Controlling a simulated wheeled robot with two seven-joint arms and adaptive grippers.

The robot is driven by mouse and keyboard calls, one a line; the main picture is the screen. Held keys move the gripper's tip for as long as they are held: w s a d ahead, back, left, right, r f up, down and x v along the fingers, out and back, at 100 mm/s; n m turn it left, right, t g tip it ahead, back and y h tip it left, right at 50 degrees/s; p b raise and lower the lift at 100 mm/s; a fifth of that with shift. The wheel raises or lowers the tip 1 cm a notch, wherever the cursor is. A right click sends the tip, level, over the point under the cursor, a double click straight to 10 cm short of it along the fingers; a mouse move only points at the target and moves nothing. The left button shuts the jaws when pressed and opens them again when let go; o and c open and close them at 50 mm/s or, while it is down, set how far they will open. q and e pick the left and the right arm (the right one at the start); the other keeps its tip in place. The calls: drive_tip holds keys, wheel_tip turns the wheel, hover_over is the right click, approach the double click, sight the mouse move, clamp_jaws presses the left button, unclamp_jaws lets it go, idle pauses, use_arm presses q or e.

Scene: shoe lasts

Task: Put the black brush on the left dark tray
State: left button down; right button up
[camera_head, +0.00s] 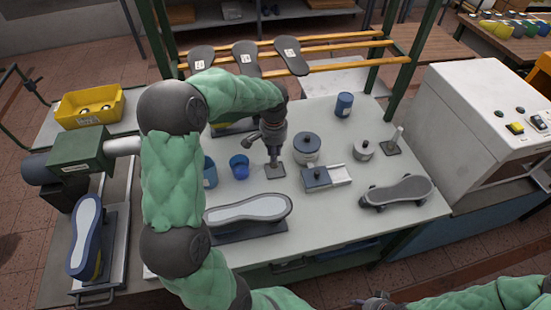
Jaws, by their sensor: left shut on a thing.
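My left gripper (272,136) points down over the middle of the table and is shut on a dark upright thing, which I take to be the black brush (274,160). Most of the brush is hidden by the gripper. The left dark tray (276,173) is a small dark square plate directly below it. The lower end of the brush is at or just above the tray; I cannot tell if they touch. My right gripper (375,301) is only partly in view at the bottom edge, and its fingers are unclear.
Blue cups (239,166) stand left of the left tray. A second dark tray (393,151) holds an upright pale thing.

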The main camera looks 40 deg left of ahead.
use_arm(q)
drive_tip(key=shift+w+a+f+b, duration=0.25)
drive_tip(key=shift+w+a+f, duration=0.25)
drive_tip(key=shift+f, duration=0.95)
drive_tip(key=shift+w+a+f+b, duration=0.35)
drive_tip(key=shift+w+f, duration=0.35)
drive_tip(key=shift+f, duration=0.7)
drive_tip(key=shift+w+a+f+b, duration=0.2)
drive_tip(key=shift+w+a+f, duration=0.3)
drive_tip(key=shift+f, duration=0.95)
drive_tip(key=shift+w+d, duration=0.1)
drive_tip(key=shift+d, duration=0.05)
drive_tip(key=shift+f, duration=0.15)
drive_tip(key=c, duration=1.1)
unclamp_jaws()
drive_tip(key=shift+c, duration=0.2)
wheel_tip(320, 180, up, 12)
drive_tip(key=p, duration=0.2)
drive_tip(key=shift+r, duration=0.2)
